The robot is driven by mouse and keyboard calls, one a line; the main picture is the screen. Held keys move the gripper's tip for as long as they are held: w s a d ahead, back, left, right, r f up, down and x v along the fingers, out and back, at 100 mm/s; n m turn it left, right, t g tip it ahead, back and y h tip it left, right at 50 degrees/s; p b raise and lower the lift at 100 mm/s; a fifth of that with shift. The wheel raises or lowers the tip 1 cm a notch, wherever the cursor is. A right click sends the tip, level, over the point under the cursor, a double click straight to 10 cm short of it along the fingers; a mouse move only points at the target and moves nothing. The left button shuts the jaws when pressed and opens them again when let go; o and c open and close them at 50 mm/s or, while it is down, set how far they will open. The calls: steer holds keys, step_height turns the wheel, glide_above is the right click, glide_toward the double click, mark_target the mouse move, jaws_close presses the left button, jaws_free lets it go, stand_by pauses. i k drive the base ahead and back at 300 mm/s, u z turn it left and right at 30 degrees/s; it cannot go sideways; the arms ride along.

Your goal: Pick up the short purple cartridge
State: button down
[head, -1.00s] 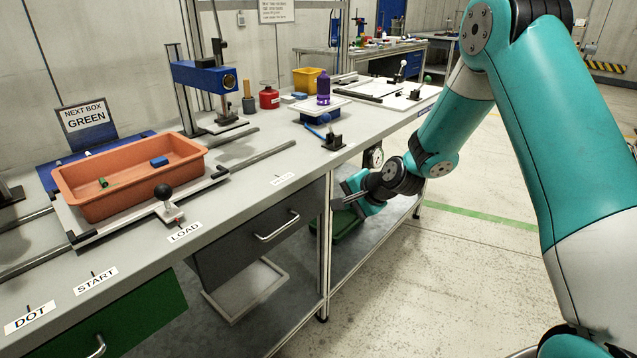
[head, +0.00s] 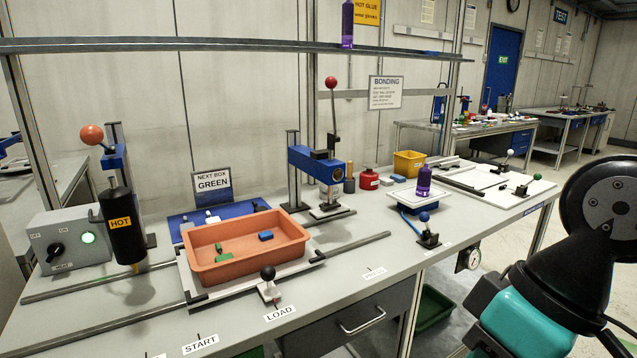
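Two purple cartridges show in the head view. One purple cartridge (head: 424,182) stands upright on a white-topped blue stand (head: 411,197) on the bench, right of the press. The other purple cartridge (head: 347,24) stands on the overhead rail shelf at the top, its upper end close to the picture's edge. The bench cartridge looks the shorter in the picture, but they stand in different places and I cannot be sure of their true lengths. Part of my arm shows at the lower right; my gripper itself is not in view.
An orange tray (head: 219,271) with small blue and green blocks sits on the bench left of centre. A blue press (head: 319,165) with a red-knobbed lever stands behind it. A blue-knobbed lever (head: 427,236) stands just before the stand. A red can (head: 369,179) and yellow bin (head: 409,163) stand behind.

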mark_target(425, 173)
steer(key=z, duration=0.55)
steer(key=i, duration=0.75)
steer(key=z, duration=0.4)
steer(key=i, duration=0.75)
steer(key=u, duration=1)
steer(key=i, duration=0.6)
steer(key=u, duration=0.7)
